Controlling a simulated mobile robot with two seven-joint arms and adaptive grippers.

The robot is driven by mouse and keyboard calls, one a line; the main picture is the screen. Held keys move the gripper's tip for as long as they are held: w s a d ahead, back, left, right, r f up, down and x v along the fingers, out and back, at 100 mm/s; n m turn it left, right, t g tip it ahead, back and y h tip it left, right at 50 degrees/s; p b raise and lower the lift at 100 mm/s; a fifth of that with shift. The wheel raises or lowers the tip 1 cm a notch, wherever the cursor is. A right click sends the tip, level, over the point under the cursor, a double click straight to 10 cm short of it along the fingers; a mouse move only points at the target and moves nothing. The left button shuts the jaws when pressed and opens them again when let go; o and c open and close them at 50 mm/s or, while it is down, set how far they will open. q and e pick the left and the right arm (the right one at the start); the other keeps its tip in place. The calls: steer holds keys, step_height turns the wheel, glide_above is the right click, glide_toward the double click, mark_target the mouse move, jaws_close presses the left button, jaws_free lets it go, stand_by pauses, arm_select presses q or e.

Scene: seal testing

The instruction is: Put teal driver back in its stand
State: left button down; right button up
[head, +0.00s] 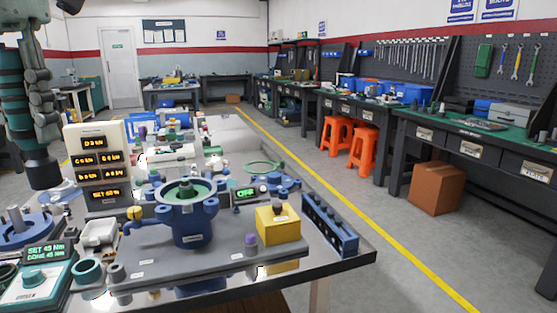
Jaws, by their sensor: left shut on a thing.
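My left gripper (44,122) is at the upper left, its grey fingers pointing down. It is shut on the teal driver (13,95), which hangs upright with its dark lower end (42,172) above the left side of the bench. Part of the driver is hidden by the fingers and the picture's edge. Below it are a blue round base (30,234) with a grey post and a teal controller (38,286) with a green lit display. I cannot tell for sure which item is the driver's stand. My right gripper is not in view.
A blue flanged housing (193,226) stands mid-bench on a grey plate. A cream display tower (98,165) stands close right of the driver. A yellow box (278,229) and a blue slotted rack (330,224) are at the right. Small parts crowd the front left.

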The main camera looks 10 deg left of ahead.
arm_select(q)
steer(key=s+a+f+m, duration=0.1)
steer(key=a+f+m, duration=0.3)
steer(key=a+f, duration=0.6)
step_height(320, 180, down, 11)
steer(key=w+m, duration=0.2)
steer(key=m, duration=0.4)
steer(key=w+d+f+m+b, duration=0.1)
steer(key=w+d+f+m, duration=0.4)
steer(key=d+f+m, duration=0.55)
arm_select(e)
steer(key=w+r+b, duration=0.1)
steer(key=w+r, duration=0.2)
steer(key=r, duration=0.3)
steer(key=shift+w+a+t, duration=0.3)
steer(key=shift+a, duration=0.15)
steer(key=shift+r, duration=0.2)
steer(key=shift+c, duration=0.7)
arm_select(q)
steer(key=w+d+f+m, duration=0.2)
steer(key=d+f+m, duration=0.1)
steer(key=d+m, duration=0.4)
steer(key=w+d+f+m, duration=0.2)
steer(key=d+f+m, duration=0.1)
steer(key=d+m, duration=0.5)
steer(key=shift+w+d+f, duration=0.25)
steer(key=shift+w+d, duration=0.1)
steer(key=shift+d, duration=0.5)
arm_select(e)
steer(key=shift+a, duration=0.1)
